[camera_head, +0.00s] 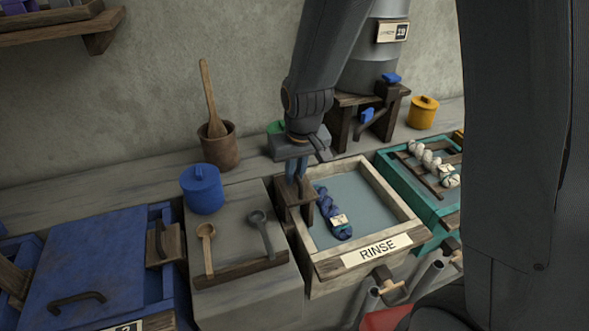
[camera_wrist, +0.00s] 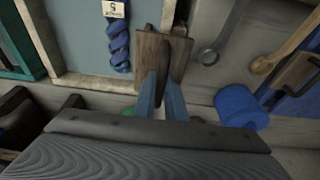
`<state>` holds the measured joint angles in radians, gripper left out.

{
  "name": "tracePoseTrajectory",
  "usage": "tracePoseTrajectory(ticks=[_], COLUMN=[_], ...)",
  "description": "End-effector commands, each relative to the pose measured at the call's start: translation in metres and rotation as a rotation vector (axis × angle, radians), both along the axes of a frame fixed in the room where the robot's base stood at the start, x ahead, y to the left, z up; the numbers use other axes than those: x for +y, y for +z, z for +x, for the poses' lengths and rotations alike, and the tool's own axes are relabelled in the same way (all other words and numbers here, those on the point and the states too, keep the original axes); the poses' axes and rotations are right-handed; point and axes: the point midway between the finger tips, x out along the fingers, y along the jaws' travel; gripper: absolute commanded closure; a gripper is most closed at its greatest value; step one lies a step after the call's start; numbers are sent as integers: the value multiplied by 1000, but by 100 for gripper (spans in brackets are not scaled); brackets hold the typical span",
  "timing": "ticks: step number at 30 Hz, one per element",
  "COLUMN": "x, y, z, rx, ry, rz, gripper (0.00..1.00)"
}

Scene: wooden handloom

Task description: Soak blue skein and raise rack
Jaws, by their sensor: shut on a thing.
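The blue twisted skein (camera_head: 328,207) with a pale tag lies in the grey-blue water of the rinse basin (camera_head: 385,258); part of it also shows in the wrist view (camera_wrist: 118,45). My gripper (camera_head: 296,181) points down at the basin's left edge. Its blue fingers (camera_wrist: 163,85) are shut on the dark upright handle (camera_wrist: 166,50) of a wooden block (camera_wrist: 180,66). This block (camera_head: 294,212) stands upright beside the skein. A rack with white skeins (camera_head: 428,158) lies on the teal vat (camera_head: 399,188) at the right. Whether a rack lies under the blue skein cannot be told.
At the left is the blue vat (camera_head: 90,260) with a blue lid and a wooden block with a handle. A blue canister (camera_head: 202,190) and two ladles (camera_head: 207,250) sit on the counter between. A wooden pot (camera_head: 218,150) with a stick and a yellow pot (camera_head: 422,113) stand behind.

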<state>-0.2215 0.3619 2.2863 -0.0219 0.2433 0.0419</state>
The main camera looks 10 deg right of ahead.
Motion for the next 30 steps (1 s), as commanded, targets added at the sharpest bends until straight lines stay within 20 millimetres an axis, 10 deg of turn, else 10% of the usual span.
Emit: tracePoseTrajectory(ticks=[30], x=[-1], y=[-89], z=[0], rx=[3], ry=[0], rz=[-1], gripper=[100])
